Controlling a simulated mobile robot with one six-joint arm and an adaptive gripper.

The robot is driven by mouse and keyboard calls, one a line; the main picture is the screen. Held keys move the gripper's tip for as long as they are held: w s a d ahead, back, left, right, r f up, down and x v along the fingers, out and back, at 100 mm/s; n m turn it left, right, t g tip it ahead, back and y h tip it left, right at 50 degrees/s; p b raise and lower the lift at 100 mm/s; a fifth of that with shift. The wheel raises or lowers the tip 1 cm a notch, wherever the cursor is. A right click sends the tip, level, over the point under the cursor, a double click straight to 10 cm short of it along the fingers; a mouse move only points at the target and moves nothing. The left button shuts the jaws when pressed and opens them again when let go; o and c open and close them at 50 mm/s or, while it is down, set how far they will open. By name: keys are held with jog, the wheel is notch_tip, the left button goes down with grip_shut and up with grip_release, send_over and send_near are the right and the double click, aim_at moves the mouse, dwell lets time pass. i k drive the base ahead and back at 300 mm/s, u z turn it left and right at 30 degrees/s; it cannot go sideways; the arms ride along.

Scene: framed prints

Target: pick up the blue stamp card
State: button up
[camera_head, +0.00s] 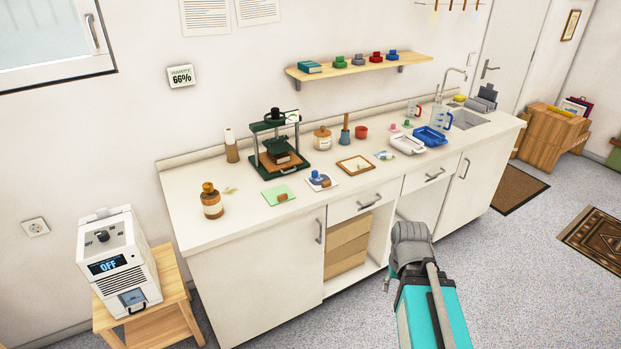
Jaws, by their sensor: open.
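A pale card with a blue-violet print (311,186) lies flat on the white counter, left of the middle; it looks like the blue stamp card. A small blue and brown object stands on it and hides part of it. My gripper (387,285) shows only as a small dark tip beside my teal and grey arm, in front of the cabinets, well away from the card and open. The rest of it is hidden behind the arm.
A dark green press (276,121) stands behind the cards. A brown bottle (211,201) is to the left, a wooden frame (355,158) to the right. A white tray (407,149) and blue tray (430,132) are farther right. The counter's front edge near the cards is clear.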

aim_at(316, 177)
jog(key=u, duration=0.1)
jog(key=i, duration=1)
jog(key=z, duration=0.05)
